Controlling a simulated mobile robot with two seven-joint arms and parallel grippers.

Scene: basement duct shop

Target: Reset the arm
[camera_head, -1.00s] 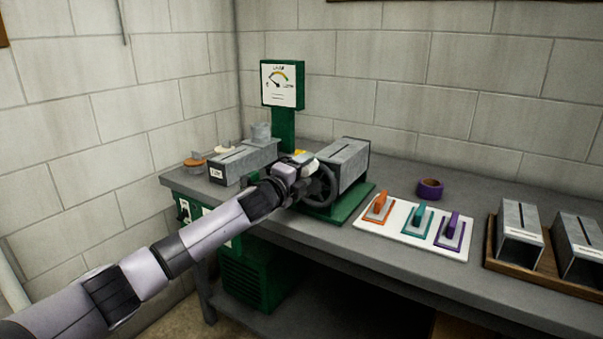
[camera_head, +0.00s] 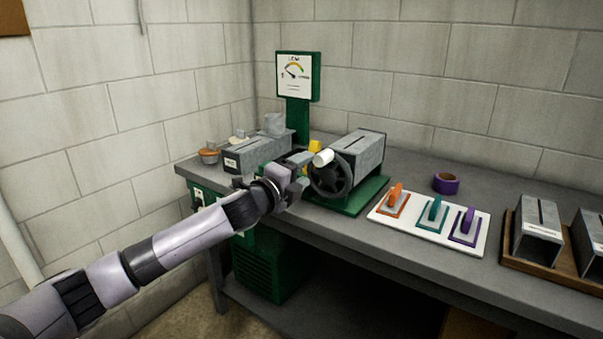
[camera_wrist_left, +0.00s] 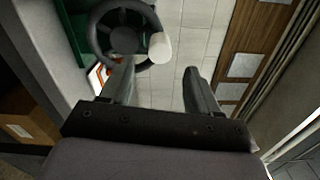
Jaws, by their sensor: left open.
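My left arm reaches in from the left in the head view. My left gripper (camera_head: 298,184) is just left of the black handwheel (camera_head: 331,192) of the grey duct machine on a green base. In the left wrist view, the two fingers of this gripper (camera_wrist_left: 160,84) stand apart with nothing between them. The handwheel (camera_wrist_left: 122,40) and its white knob (camera_wrist_left: 160,47) show beyond the fingers there. The white knob (camera_head: 323,158) also shows in the head view at the wheel's upper left. Contact with the wheel cannot be told. My right gripper is not seen.
A green gauge post (camera_head: 298,78) stands behind the machine. A grey duct box (camera_head: 250,152) is at left. Right of the machine are a white board (camera_head: 428,223) with orange, teal and purple handled pieces, purple tape (camera_head: 446,183) and a wooden tray (camera_head: 525,258) with duct boxes.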

